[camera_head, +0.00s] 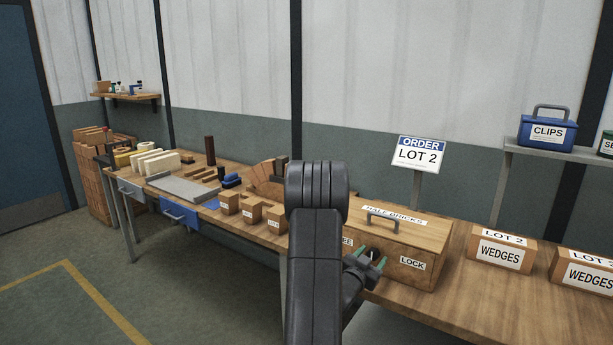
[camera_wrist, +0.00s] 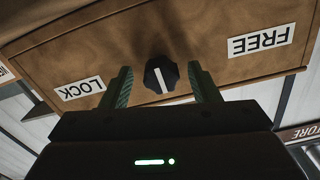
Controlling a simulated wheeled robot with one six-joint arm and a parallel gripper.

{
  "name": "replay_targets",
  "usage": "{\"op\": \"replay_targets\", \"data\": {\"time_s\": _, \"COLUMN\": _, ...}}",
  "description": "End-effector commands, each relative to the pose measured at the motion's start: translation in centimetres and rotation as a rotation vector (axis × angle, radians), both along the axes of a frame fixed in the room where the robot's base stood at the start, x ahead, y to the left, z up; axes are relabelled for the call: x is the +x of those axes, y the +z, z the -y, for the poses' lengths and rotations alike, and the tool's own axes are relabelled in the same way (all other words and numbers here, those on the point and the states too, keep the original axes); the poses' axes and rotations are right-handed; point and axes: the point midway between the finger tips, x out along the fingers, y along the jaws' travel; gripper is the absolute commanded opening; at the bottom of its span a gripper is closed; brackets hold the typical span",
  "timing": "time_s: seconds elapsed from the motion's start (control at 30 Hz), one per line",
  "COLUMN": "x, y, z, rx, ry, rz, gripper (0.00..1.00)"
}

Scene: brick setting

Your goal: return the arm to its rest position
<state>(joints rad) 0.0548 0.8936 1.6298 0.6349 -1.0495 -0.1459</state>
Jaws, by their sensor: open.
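My gripper (camera_head: 370,260) is in front of the wooden half bricks box, at the front face of it. In the wrist view my gripper (camera_wrist: 165,88) is open, with its two green fingers on either side of a black knob (camera_wrist: 161,74). The knob has a white line and sits between the LOCK label (camera_wrist: 80,89) and the FREE label (camera_wrist: 259,40). My dark arm hides part of the box and the bench in the head view.
The wooden bench (camera_head: 480,291) runs along the wall. Two wedges boxes (camera_head: 501,249) stand at the right, and small cartons (camera_head: 251,210) stand left of my arm. An order sign (camera_head: 418,153) rises behind the box. A blue clips case (camera_head: 547,132) sits on a shelf. The floor at left is clear.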

Motion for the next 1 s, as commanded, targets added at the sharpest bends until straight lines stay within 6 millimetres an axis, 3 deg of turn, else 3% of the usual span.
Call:
{"op": "replay_targets", "data": {"time_s": 0.9, "x": -0.1, "y": 0.6, "z": -0.1, "rx": -0.307, "ry": 0.002, "rz": -0.208, "gripper": 0.55}}
{"op": "replay_targets", "data": {"time_s": 1.0, "x": -1.9, "y": -0.2, "z": -1.5, "rx": -0.308, "ry": 0.005, "rz": -0.207, "gripper": 0.55}}
